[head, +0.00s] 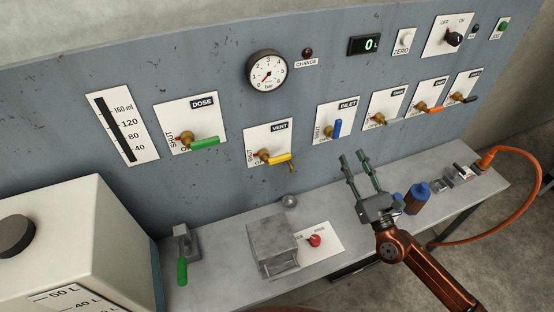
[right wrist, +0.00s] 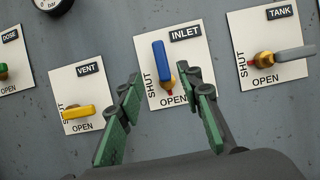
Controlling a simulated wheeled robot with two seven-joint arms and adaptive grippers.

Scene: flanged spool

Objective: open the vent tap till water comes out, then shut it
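The vent tap (head: 277,158) has a yellow lever on a white plate marked VENT, SHUT and OPEN; the lever lies roughly level, pointing right. In the right wrist view the yellow lever (right wrist: 78,111) is left of my fingers. My right gripper (head: 353,156) is open and empty, below and right of the inlet tap in the head view. In the right wrist view its green-padded fingers (right wrist: 158,76) frame the inlet plate, apart from the vent tap. My left gripper is not in view.
The inlet tap's blue lever (head: 337,128) points up beside the vent plate. The dose tap (head: 204,143) is to its left. An orange hose (head: 532,190) loops at right.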

